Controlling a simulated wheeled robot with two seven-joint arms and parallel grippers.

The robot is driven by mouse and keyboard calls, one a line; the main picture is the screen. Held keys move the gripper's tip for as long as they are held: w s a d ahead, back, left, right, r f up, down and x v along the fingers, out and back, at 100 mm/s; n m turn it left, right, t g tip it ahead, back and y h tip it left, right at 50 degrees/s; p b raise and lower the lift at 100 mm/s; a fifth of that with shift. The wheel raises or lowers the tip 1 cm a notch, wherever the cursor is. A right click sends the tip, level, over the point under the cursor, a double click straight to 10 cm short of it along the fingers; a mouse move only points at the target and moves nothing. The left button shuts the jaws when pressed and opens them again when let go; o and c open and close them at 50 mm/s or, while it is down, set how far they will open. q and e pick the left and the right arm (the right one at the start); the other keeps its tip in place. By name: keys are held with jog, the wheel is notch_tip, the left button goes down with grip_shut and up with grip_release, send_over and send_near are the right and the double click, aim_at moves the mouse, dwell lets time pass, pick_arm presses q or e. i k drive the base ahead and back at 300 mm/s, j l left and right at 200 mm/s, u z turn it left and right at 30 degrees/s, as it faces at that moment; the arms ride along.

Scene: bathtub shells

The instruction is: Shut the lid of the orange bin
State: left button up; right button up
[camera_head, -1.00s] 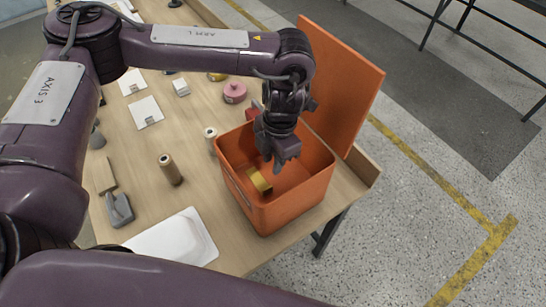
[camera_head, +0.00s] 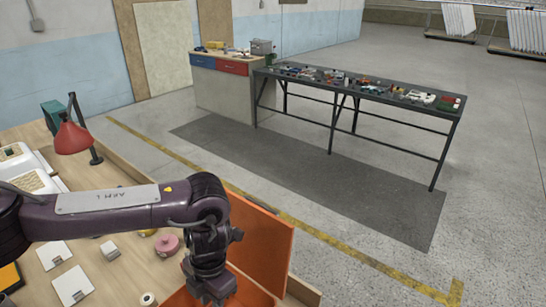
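The orange bin (camera_head: 178,300) shows only as a strip of its rim at the bottom edge of the head view; the rest is cut off. Its orange lid (camera_head: 262,243) stands open, raised at the bin's far right side, partly behind my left arm. My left gripper (camera_head: 214,298) points down over the bin, in front of the lid. Its fingertips are at or below the bottom edge, so its opening cannot be made out. My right gripper is out of view.
The wooden table (camera_head: 92,188) holds a red lamp (camera_head: 72,138), a pink roll (camera_head: 167,244), white cards (camera_head: 72,286) and a white tray (camera_head: 25,168). Beyond the floor's yellow line stand a long dark table (camera_head: 400,103) and a cabinet (camera_head: 225,90). The floor between is clear.

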aim_at(255, 237)
jog(key=k+l, duration=0.2)
jog(key=k, duration=0.3)
jog(key=k+l, duration=0.25)
jog(key=k, duration=0.2)
